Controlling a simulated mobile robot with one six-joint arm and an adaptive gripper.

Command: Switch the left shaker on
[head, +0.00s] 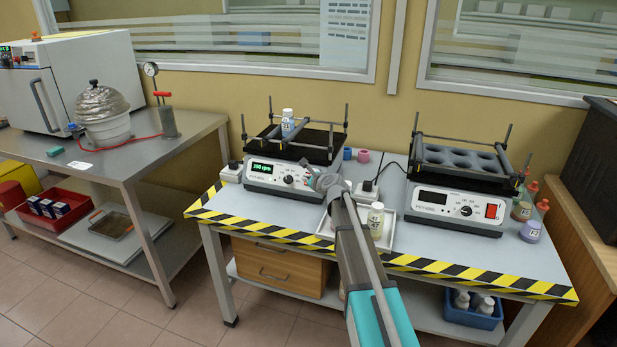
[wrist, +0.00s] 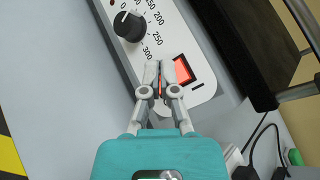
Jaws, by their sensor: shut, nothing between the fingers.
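The left shaker (head: 277,190) stands on the striped-edge table with its display (head: 262,168) lit in green figures. A small labelled bottle (head: 288,122) stands on its platform. In the wrist view its black dial (wrist: 128,26) sits beside a bright orange-red rocker switch (wrist: 184,71). My gripper (wrist: 159,68) is shut and empty, its fingertips at the front panel just beside the switch; I cannot tell whether they touch it.
A second shaker (head: 440,203), display dark, stands to the right with a red switch. A white tray (head: 392,240) with a labelled bottle (head: 376,217) lies between them, partly behind my arm. Cables, coloured caps and several small bottles are nearby.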

